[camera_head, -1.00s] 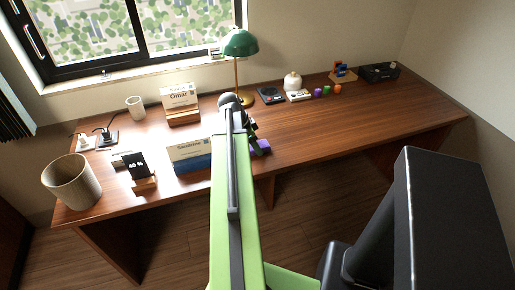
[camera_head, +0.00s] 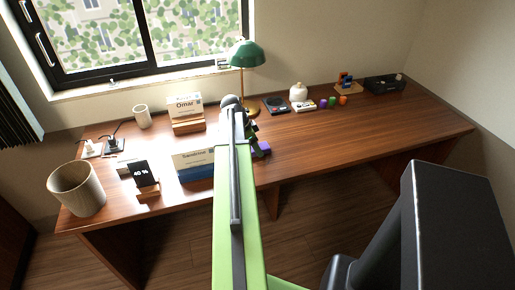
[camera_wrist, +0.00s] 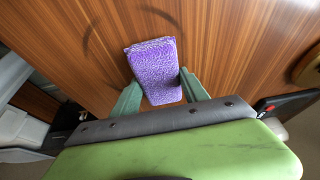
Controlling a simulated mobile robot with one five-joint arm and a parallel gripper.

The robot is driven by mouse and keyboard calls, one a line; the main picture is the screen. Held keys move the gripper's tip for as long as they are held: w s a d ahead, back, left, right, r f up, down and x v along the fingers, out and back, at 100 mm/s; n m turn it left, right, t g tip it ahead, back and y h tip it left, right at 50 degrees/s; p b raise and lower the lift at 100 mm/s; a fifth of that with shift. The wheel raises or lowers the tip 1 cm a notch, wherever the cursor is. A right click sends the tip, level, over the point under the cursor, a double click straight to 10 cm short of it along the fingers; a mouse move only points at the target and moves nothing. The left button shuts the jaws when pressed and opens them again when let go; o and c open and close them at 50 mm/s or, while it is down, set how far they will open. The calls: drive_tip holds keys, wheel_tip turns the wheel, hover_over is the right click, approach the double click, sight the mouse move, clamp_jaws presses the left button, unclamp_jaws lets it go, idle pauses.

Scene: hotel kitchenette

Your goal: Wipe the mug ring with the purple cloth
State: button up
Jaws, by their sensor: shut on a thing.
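The purple cloth (camera_wrist: 155,72) is a thick, fuzzy folded pad in the wrist view. It lies between the two green fingers of my gripper (camera_wrist: 159,80), which is shut on it. In the head view a small part of the cloth (camera_head: 263,148) shows beside the end of my arm, at the desk's front middle. The mug ring (camera_wrist: 88,42) shows in the wrist view as dark curved marks on the wood, left of and beyond the cloth. The cloth may hide part of it. I cannot make out the ring in the head view.
A blue-based name card (camera_head: 196,172) stands close left of my gripper. The green lamp (camera_head: 247,54) stands behind it. Another name card (camera_head: 187,125), a phone on a stand (camera_head: 146,176) and a bin (camera_head: 77,188) are further left. The desk's right front (camera_head: 370,135) is clear.

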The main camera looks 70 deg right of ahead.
sight(255, 168)
drive_tip(key=shift+w+d, duration=1.2)
drive_tip(key=shift+d, duration=0.25)
drive_tip(key=shift+w+a, duration=0.85)
drive_tip(key=shift+s+a, duration=1.3)
drive_tip(key=shift+a, duration=0.25)
drive_tip(key=shift+s+a, duration=0.1)
drive_tip(key=shift+s+a+r, duration=0.1)
drive_tip(key=shift+s+a, duration=1.1)
drive_tip(key=shift+a, duration=0.2)
drive_tip(key=shift+s+a, duration=0.65)
drive_tip(key=shift+a, duration=0.2)
drive_tip(key=shift+s+a, duration=0.65)
drive_tip(key=shift+a, duration=0.15)
drive_tip(key=shift+w+a, duration=0.65)
drive_tip(key=shift+w, duration=0.3)
drive_tip(key=shift+w+d, duration=1.3)
drive_tip(key=shift+d, duration=0.3)
